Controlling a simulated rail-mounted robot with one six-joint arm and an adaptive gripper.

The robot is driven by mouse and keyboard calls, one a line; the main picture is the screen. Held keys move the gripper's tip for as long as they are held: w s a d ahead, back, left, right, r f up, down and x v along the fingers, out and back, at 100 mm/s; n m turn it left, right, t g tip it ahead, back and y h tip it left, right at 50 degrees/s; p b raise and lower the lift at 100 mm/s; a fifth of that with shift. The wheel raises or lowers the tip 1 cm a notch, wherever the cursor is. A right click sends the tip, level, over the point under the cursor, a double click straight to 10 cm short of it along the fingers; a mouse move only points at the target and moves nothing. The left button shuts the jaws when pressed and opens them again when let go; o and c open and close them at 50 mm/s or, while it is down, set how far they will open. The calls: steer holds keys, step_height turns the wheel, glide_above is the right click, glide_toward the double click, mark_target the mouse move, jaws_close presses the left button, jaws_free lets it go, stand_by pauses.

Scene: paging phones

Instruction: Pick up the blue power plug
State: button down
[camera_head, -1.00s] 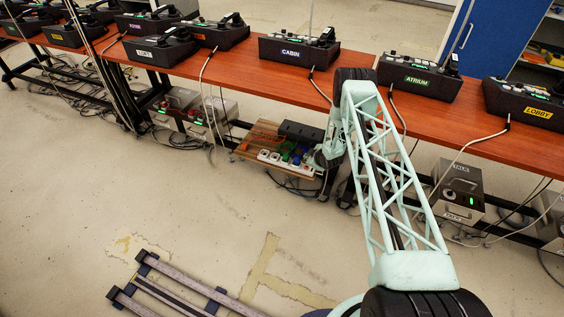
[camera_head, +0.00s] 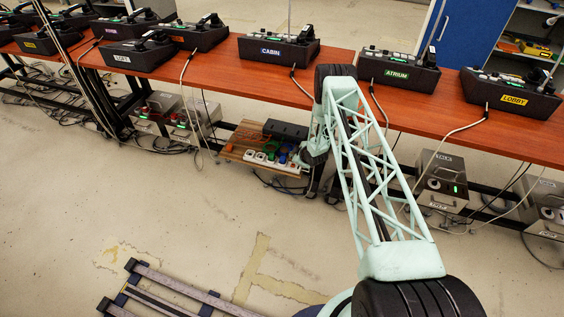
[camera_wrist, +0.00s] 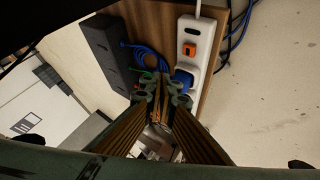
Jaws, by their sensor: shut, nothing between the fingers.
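The blue power plug (camera_wrist: 183,78) sits at the near end of a white power strip (camera_wrist: 211,57) in the wrist view. An orange plug or switch (camera_wrist: 190,49) is farther along the strip, and a blue cable (camera_wrist: 150,50) loops to the left. My gripper (camera_wrist: 165,92) is shut and empty. Its fingertips appear just below and left of the blue plug and partly cover its lower side; I cannot tell if they touch. In the head view, the strip (camera_head: 270,163) lies on a low wooden board under the table, with my arm's end close on its right.
A dark box (camera_wrist: 105,45) stands left of the cables on the board. The red-brown table (camera_head: 330,90) with several paging phones overhangs the board. Grey metal boxes (camera_head: 443,180) and loose cables flank it.

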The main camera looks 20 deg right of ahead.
stand_by(0.3)
steer(key=c, duration=2.6)
jaws_free()
steer(key=shift+o, duration=0.2)
steer(key=shift+r, duration=0.1)
